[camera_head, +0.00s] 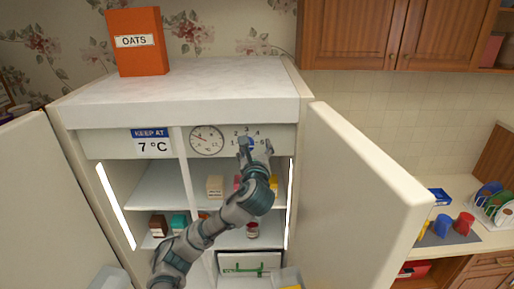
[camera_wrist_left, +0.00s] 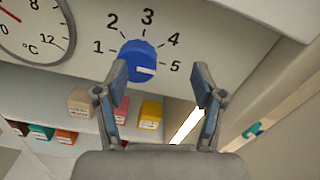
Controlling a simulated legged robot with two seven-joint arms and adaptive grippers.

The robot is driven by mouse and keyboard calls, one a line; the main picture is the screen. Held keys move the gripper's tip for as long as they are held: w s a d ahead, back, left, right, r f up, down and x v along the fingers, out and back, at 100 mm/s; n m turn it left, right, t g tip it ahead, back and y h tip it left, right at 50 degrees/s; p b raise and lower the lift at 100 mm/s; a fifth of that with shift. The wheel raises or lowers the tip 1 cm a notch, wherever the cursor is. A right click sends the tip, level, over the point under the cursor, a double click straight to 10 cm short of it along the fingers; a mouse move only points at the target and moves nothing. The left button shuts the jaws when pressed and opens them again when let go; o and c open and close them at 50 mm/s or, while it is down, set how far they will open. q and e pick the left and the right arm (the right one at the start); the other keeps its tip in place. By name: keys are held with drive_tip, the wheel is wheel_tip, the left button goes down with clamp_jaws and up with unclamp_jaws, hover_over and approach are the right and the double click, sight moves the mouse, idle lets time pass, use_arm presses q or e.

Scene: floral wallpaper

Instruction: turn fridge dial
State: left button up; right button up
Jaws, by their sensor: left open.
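The fridge dial is a blue knob with a white mark, ringed by the numbers 1 to 5. In the left wrist view the dial (camera_wrist_left: 137,59) has its white mark pointing toward 5. In the head view the dial (camera_head: 247,144) is partly hidden by my left gripper (camera_head: 255,146). In the left wrist view my left gripper (camera_wrist_left: 160,80) is open, its fingers pointing at the panel. The dial shows near the left fingertip, not centred between the fingers; whether they touch cannot be told. A sign (camera_head: 152,144) reads "KEEP AT 7 °C". My right gripper is not in view.
A round thermometer (camera_head: 207,140) is left of the dial. Both fridge doors stand open; the right door (camera_head: 360,190) is beside my arm. Shelves below hold small boxes. An orange oats box (camera_head: 137,58) stands on top. A counter with cups (camera_head: 463,223) is at right.

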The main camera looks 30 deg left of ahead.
use_arm(q)
drive_tip(key=a, duration=0.2)
drive_tip(key=shift+s+a+f, duration=0.15)
drive_tip(key=shift+a+f, duration=0.1)
drive_tip(key=shift+a, duration=0.1)
drive_tip(key=shift+a+f, duration=0.25)
drive_tip(key=shift+a, duration=0.75)
drive_tip(key=c, duration=0.7)
drive_tip(key=shift+w+d, duration=0.15)
drive_tip(key=shift+w, duration=0.05)
drive_tip(key=shift+c, duration=0.9)
drive_tip(key=shift+d, duration=1)
drive_tip(key=shift+c, duration=1.3)
drive_tip(key=shift+a, duration=0.15)
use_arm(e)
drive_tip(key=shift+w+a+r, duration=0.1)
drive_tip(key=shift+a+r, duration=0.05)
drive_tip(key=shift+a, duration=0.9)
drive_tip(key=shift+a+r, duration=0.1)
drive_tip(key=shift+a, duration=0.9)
